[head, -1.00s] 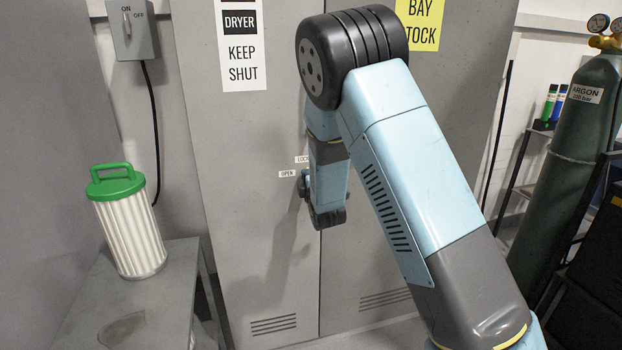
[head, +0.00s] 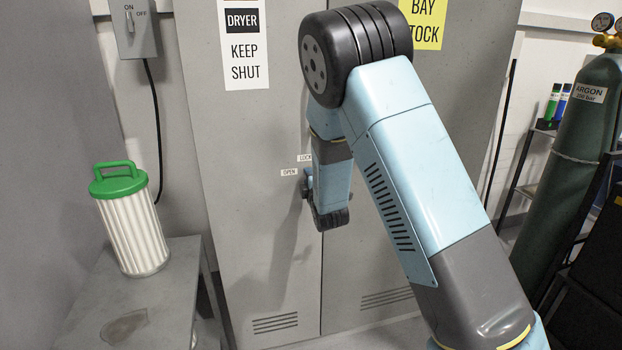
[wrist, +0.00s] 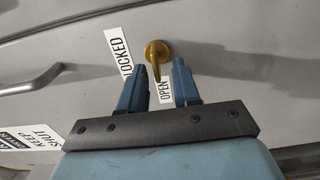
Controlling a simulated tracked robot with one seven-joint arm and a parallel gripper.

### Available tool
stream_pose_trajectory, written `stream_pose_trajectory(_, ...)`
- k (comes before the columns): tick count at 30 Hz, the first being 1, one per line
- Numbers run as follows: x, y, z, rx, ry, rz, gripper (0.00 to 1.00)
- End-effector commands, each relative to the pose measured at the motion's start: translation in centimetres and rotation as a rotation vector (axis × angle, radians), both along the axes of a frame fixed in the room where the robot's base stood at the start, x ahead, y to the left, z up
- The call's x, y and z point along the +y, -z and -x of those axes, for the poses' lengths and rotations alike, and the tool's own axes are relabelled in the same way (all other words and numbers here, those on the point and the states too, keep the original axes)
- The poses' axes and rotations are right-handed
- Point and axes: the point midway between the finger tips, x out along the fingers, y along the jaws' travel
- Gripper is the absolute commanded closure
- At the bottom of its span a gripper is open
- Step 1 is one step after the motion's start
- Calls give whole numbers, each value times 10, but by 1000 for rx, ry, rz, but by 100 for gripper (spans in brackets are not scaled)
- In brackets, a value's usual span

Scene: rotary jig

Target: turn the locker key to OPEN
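The brass key (wrist: 157,66) sits in a round brass lock on the grey locker door in the wrist view. Its handle points down in the picture, between the LOCKED label (wrist: 119,52) and the OPEN label (wrist: 165,91), nearer the latter. My gripper (wrist: 160,80) is open, one blue finger on each side of the key's lower end. Gaps show on both sides, so I see no grip on it. In the head view, the OPEN label (head: 289,172) shows, the LOCKED label (head: 305,158) is partly covered, and my arm hides the key.
A door handle (wrist: 38,92) lies to the left in the wrist view. A low grey bench (head: 180,290) with a green-topped filter (head: 131,225) stands left of the locker (head: 240,240). A gas cylinder (head: 580,170) stands at the right.

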Motion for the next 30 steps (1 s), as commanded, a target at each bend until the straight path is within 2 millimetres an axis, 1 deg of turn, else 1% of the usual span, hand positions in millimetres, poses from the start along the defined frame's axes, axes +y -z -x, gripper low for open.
stream_pose_trajectory(5, -8, 0, 28, 1, 0, 0, 68)
stream_pose_trajectory(12, -21, 0, 74, 1, -2, 0, 68)
stream_pose_trajectory(18, -30, 1, 104, 2, -1, 1, 68)
stream_pose_trajectory(21, -33, 1, 114, 2, -1, 1, 68)
stream_pose_trajectory(24, -35, 2, 119, 2, -1, 1, 68)
stream_pose_trajectory(30, -36, 2, 122, 2, -1, 1, 68)
